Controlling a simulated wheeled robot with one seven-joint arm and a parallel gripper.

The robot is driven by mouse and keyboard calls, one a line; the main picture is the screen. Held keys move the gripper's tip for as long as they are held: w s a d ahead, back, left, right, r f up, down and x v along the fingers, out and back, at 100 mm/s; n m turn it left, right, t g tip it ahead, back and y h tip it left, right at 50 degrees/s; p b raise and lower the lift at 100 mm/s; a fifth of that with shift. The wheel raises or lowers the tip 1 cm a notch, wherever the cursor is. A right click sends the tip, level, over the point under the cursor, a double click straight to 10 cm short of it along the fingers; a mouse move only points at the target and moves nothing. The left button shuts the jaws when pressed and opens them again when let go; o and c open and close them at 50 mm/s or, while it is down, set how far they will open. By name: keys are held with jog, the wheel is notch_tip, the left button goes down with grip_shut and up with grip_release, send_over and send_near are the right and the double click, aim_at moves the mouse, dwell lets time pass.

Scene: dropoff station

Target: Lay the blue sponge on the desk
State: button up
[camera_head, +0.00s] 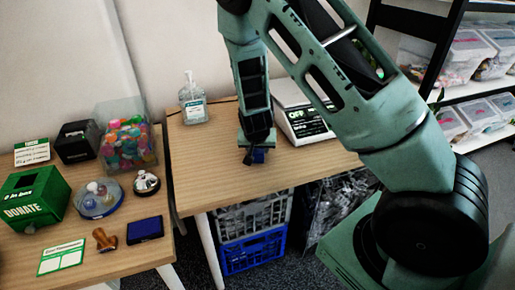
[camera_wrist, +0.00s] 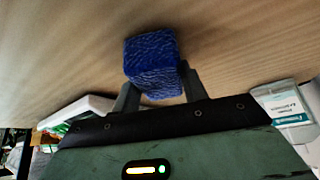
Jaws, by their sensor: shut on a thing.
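The blue sponge (camera_wrist: 152,64) is a small textured block held between the two fingers of my gripper (camera_wrist: 158,88) in the wrist view. In the head view the sponge (camera_head: 258,156) shows as a small dark blue patch under my gripper (camera_head: 256,148). My gripper is over the right-hand wooden desk (camera_head: 215,160), near the middle of its top. The wood fills the background behind the sponge in the wrist view. I cannot tell whether the sponge touches the desk.
A sanitizer bottle (camera_head: 193,102) stands at the desk's back left. A white scale-like device (camera_head: 304,118) stands right of my gripper. The left table (camera_head: 120,262) holds a green donate box (camera_head: 35,200), a tub of colourful items (camera_head: 127,142) and a stamp (camera_head: 105,240). Crates (camera_head: 252,250) sit below.

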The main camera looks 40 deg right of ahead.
jog(key=shift+f, duration=0.15)
jog(key=o, duration=0.9)
jog(key=shift+r, duration=0.3)
jog(key=p+v, duration=0.3)
jog(key=v, duration=0.8)
jog(key=s+a+r+n+g+y, duration=0.1)
jog(key=s+a+r+n+y, duration=0.15)
jog(key=s+a, duration=0.4)
jog(key=s+a+r+n+g+y, duration=0.1)
jog(key=s+a+r+n+y, duration=0.15)
jog(key=a, duration=0.75)
jog(key=s+a+r+n+g, duration=0.1)
jog(key=s+a+r+n, duration=0.1)
jog(key=s, duration=0.4)
jog(key=s+a+r+n, duration=0.2)
jog(key=s+n, duration=0.3)
jog(key=s+a+r+n+g, duration=0.1)
jog(key=s+a+r+n, duration=0.1)
jog(key=s, duration=0.4)
jog(key=shift+s+a+r+n+g+h, duration=0.15)
jog(key=shift+s+r+n+g+h, duration=0.2)
jog(key=shift+n, duration=0.35)
